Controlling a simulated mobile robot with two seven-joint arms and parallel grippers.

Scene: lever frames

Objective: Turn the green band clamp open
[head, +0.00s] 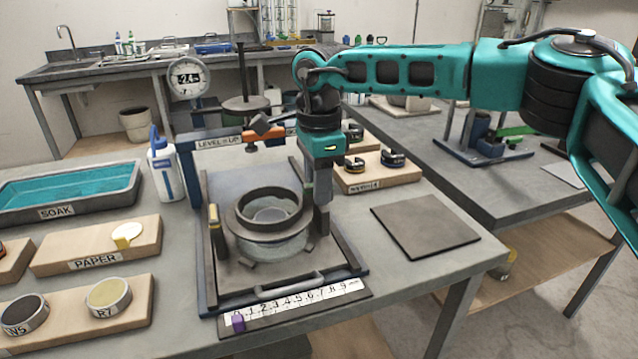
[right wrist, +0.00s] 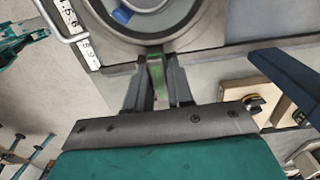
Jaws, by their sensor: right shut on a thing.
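The green band clamp (right wrist: 157,76) shows in the right wrist view as a narrow green strip between my right gripper's fingers, beside the round dark ring. In the head view my gripper hides it. My right gripper (head: 320,222) points down at the right side of the ring (head: 268,212) in the blue frame. It is shut on the green clamp, and its fingers (right wrist: 159,68) show on either side of the strip. The ring stands over a pale round body on the frame's dark plate (head: 225,275). My left gripper is not in view.
A ruler strip (head: 300,300) with a purple slider lies at the frame's front. Left are a white bottle (head: 165,172), a soak tray (head: 60,212) and labelled wooden blocks. A wooden block with small clamps (head: 372,178) and a bare dark mat (head: 425,226) lie right.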

